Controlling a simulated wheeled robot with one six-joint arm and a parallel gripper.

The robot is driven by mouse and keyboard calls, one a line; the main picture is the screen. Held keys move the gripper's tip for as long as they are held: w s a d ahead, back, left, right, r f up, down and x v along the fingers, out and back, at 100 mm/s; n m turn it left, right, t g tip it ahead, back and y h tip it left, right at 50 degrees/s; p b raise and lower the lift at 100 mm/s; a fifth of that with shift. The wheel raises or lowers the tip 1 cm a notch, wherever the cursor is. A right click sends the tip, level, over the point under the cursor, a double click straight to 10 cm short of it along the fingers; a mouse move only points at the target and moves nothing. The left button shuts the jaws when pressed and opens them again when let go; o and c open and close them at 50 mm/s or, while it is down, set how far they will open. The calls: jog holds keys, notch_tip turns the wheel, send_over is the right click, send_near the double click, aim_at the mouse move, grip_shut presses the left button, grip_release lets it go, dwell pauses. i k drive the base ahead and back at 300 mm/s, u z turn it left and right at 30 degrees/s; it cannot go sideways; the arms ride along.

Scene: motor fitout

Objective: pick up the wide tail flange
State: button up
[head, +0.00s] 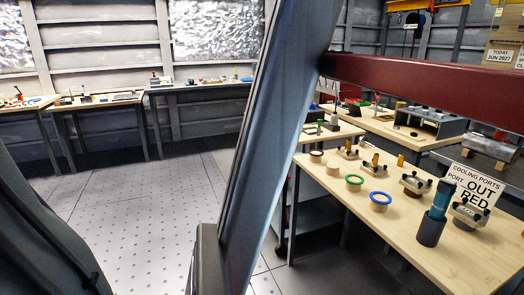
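A wooden table (420,253) on the right holds several round parts on short pale wooden stands. One has a green ring (354,179) on top, one a blue ring (380,197), and one a dark ring (317,153). Metal parts in dark fixtures (415,183) stand on the same table, with another (470,212) nearer the right edge. I cannot tell which part, if any, is the wide tail flange. My gripper is not in view.
A teal cylinder (441,198) stands in a dark cup (431,229) beside a cooling ports sign (469,190). A dark red beam (430,88) crosses the upper right. Benches (200,87) line the far left wall. The floor (140,215) at left is clear.

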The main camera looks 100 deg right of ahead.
aim_at(342, 153)
jog(key=z, duration=4.15)
jog(key=i, duration=2.05)
jog(key=z, duration=0.05)
